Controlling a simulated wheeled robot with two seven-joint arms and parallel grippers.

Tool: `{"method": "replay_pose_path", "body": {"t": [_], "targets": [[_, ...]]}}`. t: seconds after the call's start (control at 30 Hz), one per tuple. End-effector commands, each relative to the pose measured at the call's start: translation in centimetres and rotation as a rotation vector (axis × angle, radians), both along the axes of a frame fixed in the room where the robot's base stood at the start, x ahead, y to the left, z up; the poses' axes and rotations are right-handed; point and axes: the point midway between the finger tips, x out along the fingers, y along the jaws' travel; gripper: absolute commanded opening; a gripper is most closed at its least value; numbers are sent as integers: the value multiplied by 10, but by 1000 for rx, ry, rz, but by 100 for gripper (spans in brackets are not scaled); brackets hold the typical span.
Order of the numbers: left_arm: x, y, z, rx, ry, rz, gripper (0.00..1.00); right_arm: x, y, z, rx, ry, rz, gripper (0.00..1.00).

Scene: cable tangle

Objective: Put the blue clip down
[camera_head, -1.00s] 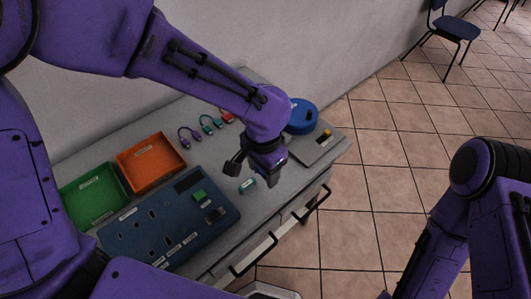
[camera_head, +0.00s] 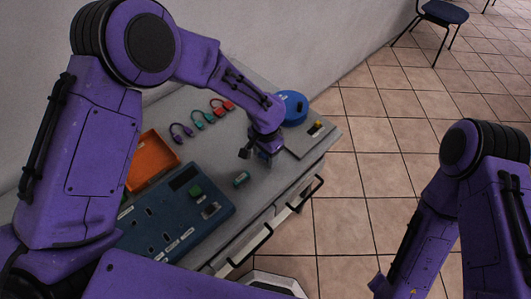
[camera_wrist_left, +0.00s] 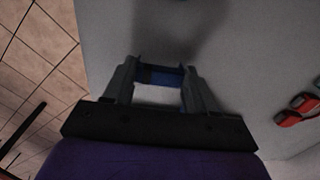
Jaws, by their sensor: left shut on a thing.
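My left gripper (camera_head: 262,155) hangs over the right part of the grey table (camera_head: 215,140), near the blue round container and behind the small teal cylinder. In the left wrist view my left gripper (camera_wrist_left: 160,78) is shut on the blue clip (camera_wrist_left: 161,75), which spans between the two fingertips. The grey tabletop shows just beyond the clip, and I cannot tell whether the clip touches it. In the head view the clip is too small and hidden to make out. My right arm stands at the right, with its gripper out of view.
The blue round container (camera_head: 292,107) and a grey plate (camera_head: 308,140) stand at the table's right end. The teal cylinder (camera_head: 241,179) lies in front. Purple, teal and red cables (camera_head: 222,106) lie behind. A dark blue board (camera_head: 170,222) and orange tray (camera_head: 152,158) are left.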

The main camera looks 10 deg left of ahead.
Motion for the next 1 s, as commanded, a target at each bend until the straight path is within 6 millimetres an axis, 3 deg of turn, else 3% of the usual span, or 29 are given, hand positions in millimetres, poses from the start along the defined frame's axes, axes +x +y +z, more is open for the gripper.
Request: {"method": "replay_pose_path", "body": {"t": [0.2,0.23,0.3,0.67,1.0], "targets": [[0,0,-4,1,1,0,24,0,0,-1,0,0,0,43],[0,0,-3,0,0,0,66,0,0,-1,0,0,0,43],[0,0,-3,0,0,0,82,0,0,-1,0,0,0,43],[1,0,6,-2,-3,1,82,0,0,-1,0,0,0,43],[1,-1,88,-2,-5,1,82,0,0,-8,0,0,0,43]]}}
